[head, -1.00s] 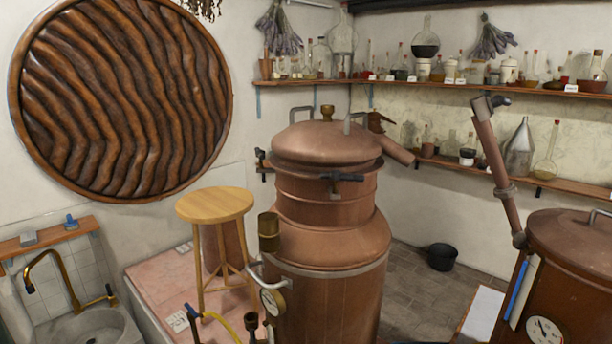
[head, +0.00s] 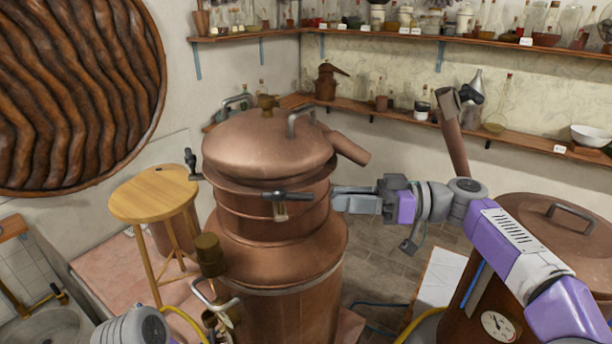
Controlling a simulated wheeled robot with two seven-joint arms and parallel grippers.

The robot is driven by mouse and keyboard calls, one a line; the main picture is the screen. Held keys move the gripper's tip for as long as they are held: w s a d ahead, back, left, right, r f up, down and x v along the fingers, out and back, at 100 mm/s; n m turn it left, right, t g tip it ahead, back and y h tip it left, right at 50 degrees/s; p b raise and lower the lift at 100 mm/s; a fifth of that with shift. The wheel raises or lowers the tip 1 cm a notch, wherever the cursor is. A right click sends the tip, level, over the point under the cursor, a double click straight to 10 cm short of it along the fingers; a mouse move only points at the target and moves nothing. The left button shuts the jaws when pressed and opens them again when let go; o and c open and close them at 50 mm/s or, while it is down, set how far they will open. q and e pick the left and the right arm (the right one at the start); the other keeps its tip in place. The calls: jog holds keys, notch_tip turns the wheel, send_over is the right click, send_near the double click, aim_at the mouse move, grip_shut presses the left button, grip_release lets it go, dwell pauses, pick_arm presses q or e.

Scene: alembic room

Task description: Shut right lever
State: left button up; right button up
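The copper still (head: 275,230) stands in the middle of the head view under its domed lid (head: 268,145). A black-handled lever (head: 288,196) sits at the front right of the lid's rim. Its handle lies about level and points right, with a brass-coloured latch piece hanging below. Another dark lever (head: 191,164) shows at the rim's left, its handle standing up. My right gripper (head: 340,200) is beside the still's neck, its tips a little right of the front lever's handle. The gap between its fingers cannot be made out. My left arm shows at the bottom left; its gripper is not visible.
A wooden stool (head: 155,195) stands left of the still. A second copper vessel (head: 560,235) with a gauge is at the right, partly behind my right arm. The spout (head: 348,148) juts right from the lid, above my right gripper. Shelves with glassware line the back wall.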

aim_at(306, 197)
jog(key=a, duration=0.2)
jog(key=a+p, duration=0.1)
jog(key=a, duration=0.3)
jog(key=shift+s+a+r, duration=0.15)
jog(key=shift+a+r, duration=0.2)
jog(key=shift+r, duration=0.05)
jog(key=shift+w+a+f+p, duration=0.1)
jog(key=shift+w+a+p, duration=0.1)
jog(key=shift+a+p, duration=0.1)
jog(key=shift+s, duration=0.35)
jog(key=shift+w, duration=0.2)
jog(key=c, duration=0.3)
pick_arm(q)
jog(key=shift+s+r, duration=0.1)
jog(key=shift+r, duration=0.75)
pick_arm(e)
grip_shut()
